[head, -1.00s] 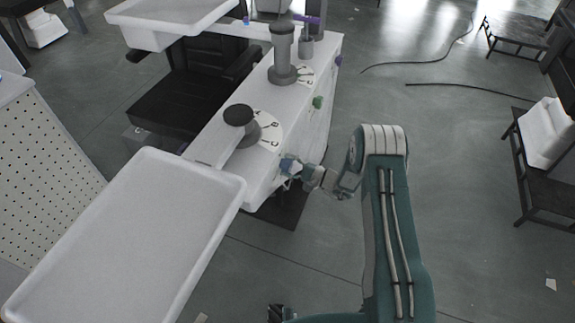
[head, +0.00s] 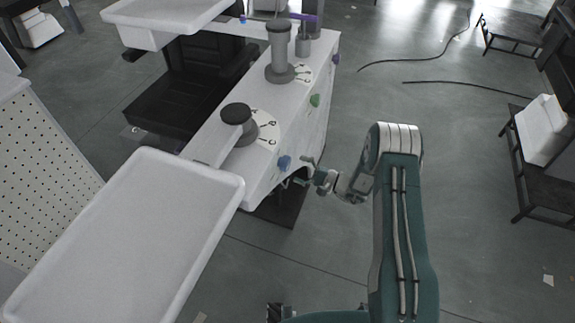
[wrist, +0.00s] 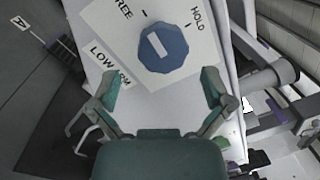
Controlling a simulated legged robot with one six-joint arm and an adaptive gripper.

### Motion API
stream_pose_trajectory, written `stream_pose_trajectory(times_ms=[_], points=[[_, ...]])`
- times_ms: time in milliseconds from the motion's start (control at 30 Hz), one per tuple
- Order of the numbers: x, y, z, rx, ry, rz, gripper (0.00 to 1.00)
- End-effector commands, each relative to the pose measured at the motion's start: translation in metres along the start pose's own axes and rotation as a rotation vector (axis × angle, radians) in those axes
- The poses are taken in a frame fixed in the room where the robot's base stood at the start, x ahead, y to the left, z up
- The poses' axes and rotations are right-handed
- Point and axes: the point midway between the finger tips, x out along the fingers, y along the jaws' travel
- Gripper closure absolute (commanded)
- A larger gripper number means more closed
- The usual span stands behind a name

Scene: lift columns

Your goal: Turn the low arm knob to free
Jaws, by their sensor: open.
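The low arm knob is a blue many-sided knob (wrist: 163,48) with a white bar on its face, on a white plate marked FREE, HOLD and LOW (wrist: 100,55). The bar points up and left, roughly toward the FREE tick (wrist: 144,13) and away from the HOLD tick (wrist: 187,24). In the head view the knob (head: 284,162) is low on the white unit's side. My gripper (wrist: 160,88) is open and empty, its fingers apart below the knob in the wrist view. In the head view my gripper (head: 309,174) is a short way right of the knob, apart from it.
A green knob (head: 315,100) and a purple knob (head: 336,59) are farther along the white unit (head: 212,142). Two grey posts (head: 280,50) (head: 238,114) stand on its top. A white tray (head: 120,235) juts out at the front left. The floor (head: 455,190) to the right is open.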

Motion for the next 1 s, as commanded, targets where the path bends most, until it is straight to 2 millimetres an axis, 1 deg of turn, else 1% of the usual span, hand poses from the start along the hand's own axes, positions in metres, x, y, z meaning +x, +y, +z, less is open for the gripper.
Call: stream_pose_trajectory(times_ms=[33,200,300,400,533,1000], points=[[-0.012,0.000,-0.001,0.001,0.004,-0.002,0.00],[-0.046,0.001,-0.001,0.002,0.004,-0.001,0.00],[-0.060,0.001,-0.001,0.001,0.003,0.000,0.00],[-0.068,0.001,-0.001,0.001,0.000,0.001,0.00],[-0.071,0.001,0.000,0.001,0.000,0.001,0.00],[-0.070,0.000,0.000,0.000,-0.003,0.004,0.00]])
